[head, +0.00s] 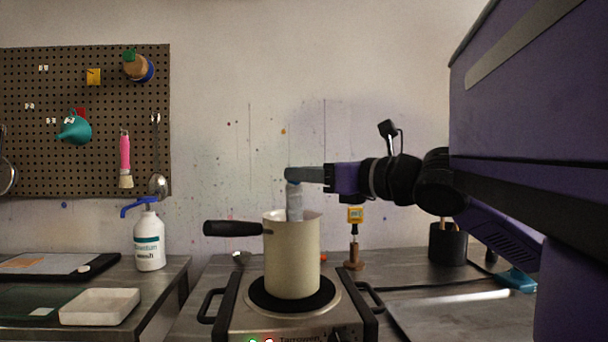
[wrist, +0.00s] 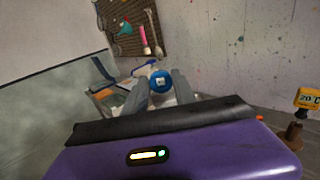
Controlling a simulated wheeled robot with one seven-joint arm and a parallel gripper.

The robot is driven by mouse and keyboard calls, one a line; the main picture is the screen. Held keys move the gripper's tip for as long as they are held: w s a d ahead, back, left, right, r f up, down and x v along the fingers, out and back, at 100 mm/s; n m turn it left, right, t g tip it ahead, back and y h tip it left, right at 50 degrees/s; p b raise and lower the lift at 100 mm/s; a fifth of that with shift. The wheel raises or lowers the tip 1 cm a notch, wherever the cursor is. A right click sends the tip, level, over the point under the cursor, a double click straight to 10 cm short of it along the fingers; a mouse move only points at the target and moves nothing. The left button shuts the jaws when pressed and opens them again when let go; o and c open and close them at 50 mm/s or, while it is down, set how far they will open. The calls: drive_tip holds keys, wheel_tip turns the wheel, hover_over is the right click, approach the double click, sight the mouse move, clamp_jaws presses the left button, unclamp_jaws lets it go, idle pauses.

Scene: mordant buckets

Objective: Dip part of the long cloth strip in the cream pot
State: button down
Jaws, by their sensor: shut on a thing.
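The cream pot (head: 291,262) stands upright on the hot plate, its black handle (head: 233,228) pointing left. My gripper (head: 290,175) is above the pot's mouth, shut on the pale grey-blue cloth strip (head: 295,203). The strip hangs nearly upright below the fingers. Its lower end passes behind the pot's near rim, so I cannot see how deep it reaches or what it touches inside. In the wrist view a round blue end (wrist: 161,80) of the held thing shows between the two grey fingers.
The hot plate (head: 250,323) has side handles. A white pump bottle (head: 149,241) and white tray (head: 100,306) stand left. A yellow-headed thermometer (head: 355,215) on a wooden base and a black cup (head: 447,243) stand right. A pegboard (head: 100,85) with tools hangs behind.

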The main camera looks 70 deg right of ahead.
drive_tip(key=shift+a, duration=0.1)
idle(2.1)
drive_tip(key=shift+w, duration=0.1)
drive_tip(key=shift+w+a+b, duration=0.25)
drive_tip(key=shift+a+b, duration=0.1)
drive_tip(key=shift+a, duration=0.45)
drive_tip(key=shift+d, duration=0.1)
